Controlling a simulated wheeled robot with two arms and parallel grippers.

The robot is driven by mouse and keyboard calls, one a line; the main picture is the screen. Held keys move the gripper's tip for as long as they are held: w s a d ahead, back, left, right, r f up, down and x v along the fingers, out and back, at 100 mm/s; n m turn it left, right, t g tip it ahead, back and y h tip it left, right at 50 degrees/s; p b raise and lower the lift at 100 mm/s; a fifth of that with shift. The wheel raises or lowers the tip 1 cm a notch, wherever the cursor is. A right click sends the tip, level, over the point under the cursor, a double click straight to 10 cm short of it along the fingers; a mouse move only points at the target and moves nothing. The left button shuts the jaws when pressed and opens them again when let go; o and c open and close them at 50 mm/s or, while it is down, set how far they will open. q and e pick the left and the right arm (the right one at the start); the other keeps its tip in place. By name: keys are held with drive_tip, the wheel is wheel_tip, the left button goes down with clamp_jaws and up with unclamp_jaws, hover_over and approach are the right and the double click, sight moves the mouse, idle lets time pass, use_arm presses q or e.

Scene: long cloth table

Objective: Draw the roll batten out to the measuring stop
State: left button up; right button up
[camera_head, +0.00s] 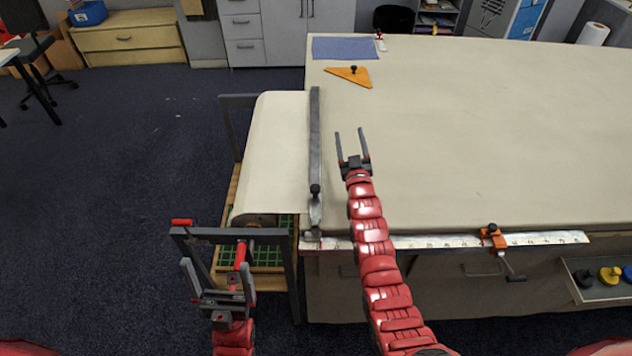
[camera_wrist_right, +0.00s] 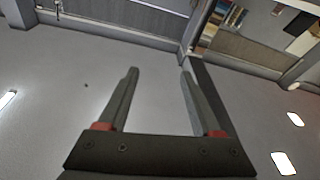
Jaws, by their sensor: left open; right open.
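The roll batten (camera_head: 315,150), a long dark grey bar with a black knob at its near end, lies across the left edge of the table, where the cream cloth (camera_head: 270,145) comes off the roll stand. The measuring stop (camera_head: 492,236) looks like the orange clamp on the white ruler (camera_head: 420,243) along the table's near edge. My right gripper (camera_head: 350,142) is open and empty, right of the batten and apart from it. The right wrist view shows its fingers (camera_wrist_right: 159,82) spread, nothing between. My left gripper (camera_head: 217,275) is open below the roll stand's near bar, beside a red handle.
The dark roll stand frame (camera_head: 228,235) with a red end grip stands left of the table. An orange triangle (camera_head: 350,76), a blue cloth piece (camera_head: 345,48) and a small red-and-white item (camera_head: 380,43) lie at the back. The table's middle and right are clear.

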drive_tip(key=w+a+f+n+g+p, duration=0.1)
drive_tip(key=w+a+n+g, duration=0.1)
drive_tip(key=w+a+g, duration=0.5)
wheel_tip(320, 180, up, 12)
drive_tip(key=n+g+h+p, duration=0.2)
drive_tip(key=n+g, duration=0.1)
drive_tip(key=g, duration=1)
hover_over(315, 187)
wheel_tip(315, 187, down, 16)
drive_tip(key=b, duration=0.3)
drive_tip(key=shift+d+f, duration=0.1)
drive_tip(key=shift+f, duration=0.6)
clamp_jaws()
